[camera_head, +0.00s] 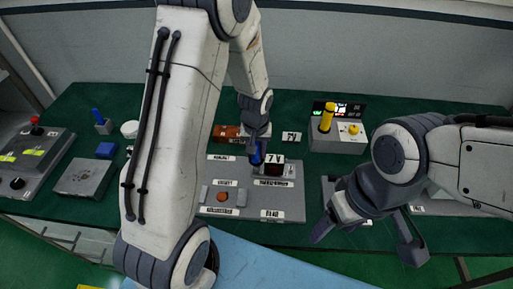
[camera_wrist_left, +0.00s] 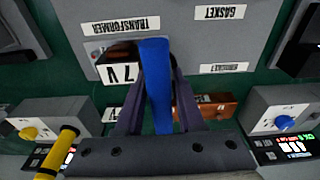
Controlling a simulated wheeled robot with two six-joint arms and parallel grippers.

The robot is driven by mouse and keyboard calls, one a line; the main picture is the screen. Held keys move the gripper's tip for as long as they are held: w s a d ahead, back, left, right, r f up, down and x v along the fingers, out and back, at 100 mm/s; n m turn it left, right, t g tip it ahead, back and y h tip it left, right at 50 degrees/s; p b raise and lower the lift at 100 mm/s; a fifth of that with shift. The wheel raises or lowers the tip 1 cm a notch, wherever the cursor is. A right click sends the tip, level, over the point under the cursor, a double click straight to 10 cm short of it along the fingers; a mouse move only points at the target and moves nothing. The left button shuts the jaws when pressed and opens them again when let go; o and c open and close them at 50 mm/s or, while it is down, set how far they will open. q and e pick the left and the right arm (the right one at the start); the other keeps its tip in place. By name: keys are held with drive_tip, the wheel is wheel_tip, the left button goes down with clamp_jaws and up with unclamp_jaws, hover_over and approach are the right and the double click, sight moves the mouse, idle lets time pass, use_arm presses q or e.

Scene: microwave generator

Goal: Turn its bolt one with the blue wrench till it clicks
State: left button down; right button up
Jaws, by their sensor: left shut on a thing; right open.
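My left gripper (camera_head: 257,142) is shut on the blue wrench (camera_head: 257,155), which shows as a long blue bar between the fingers in the left wrist view (camera_wrist_left: 158,85). The wrench's lower end is at the dark block marked 7 V (camera_head: 273,167), over the transformer place of the grey board (camera_head: 245,204). I cannot tell whether the wrench touches a bolt. No bolt shows clearly; the wrench and fingers cover that spot. My right gripper (camera_head: 365,238) is open and empty, in front and right of the board.
A station (camera_head: 350,146) with a yellow knob and an upright yellow tool (camera_head: 327,117) stands at the back right. In the left wrist view, a station with a blue knob (camera_wrist_left: 284,122) shows at right. A red-brown block (camera_head: 227,132) lies behind the board. Grey boxes stand at left.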

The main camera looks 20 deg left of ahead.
use_arm(q)
drive_tip(key=shift+m+p, duration=0.55)
drive_tip(key=shift+m, duration=0.15)
